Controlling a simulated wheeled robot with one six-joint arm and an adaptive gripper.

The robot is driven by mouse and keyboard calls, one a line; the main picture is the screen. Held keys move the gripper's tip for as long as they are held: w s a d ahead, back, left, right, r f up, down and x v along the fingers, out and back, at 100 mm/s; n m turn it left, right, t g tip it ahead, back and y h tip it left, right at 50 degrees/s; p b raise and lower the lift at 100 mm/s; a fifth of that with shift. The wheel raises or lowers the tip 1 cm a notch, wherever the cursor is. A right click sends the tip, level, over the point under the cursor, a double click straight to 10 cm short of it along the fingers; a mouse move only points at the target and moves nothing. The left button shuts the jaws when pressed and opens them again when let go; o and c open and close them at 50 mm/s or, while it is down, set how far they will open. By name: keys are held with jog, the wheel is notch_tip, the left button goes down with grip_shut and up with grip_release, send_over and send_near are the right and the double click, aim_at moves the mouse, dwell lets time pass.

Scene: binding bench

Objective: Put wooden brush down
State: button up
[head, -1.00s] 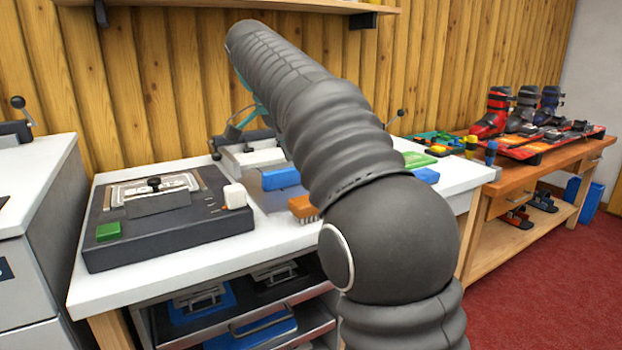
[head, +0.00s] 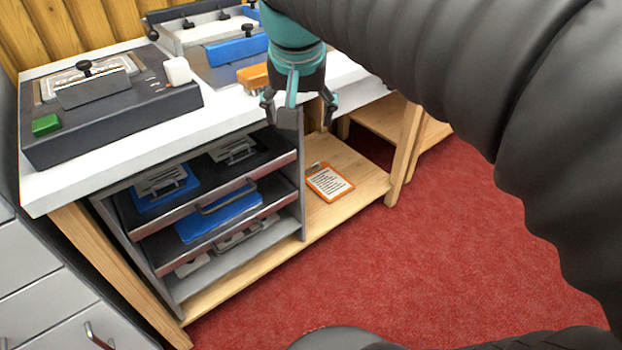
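The wooden brush (head: 253,77) is an orange-brown block lying on the white bench top, near its front edge. Its right end is partly hidden by my gripper. My gripper (head: 299,112) points down at the front edge of the bench, just right of the brush. Its two dark fingers are spread apart, and I see no brush between them.
A blue block (head: 236,50) lies behind the brush. Below are drawers and an orange clipboard (head: 329,182) on the wooden shelf. Red carpet is clear at right.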

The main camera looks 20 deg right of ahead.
jog(key=s+f+n+t+y, duration=0.1)
jog(key=s+f+n, duration=0.3)
jog(key=s+f, duration=0.7)
jog(key=shift+s+f+n+t, duration=0.15)
jog(key=shift+f+n+t, duration=0.15)
jog(key=shift+f, duration=0.65)
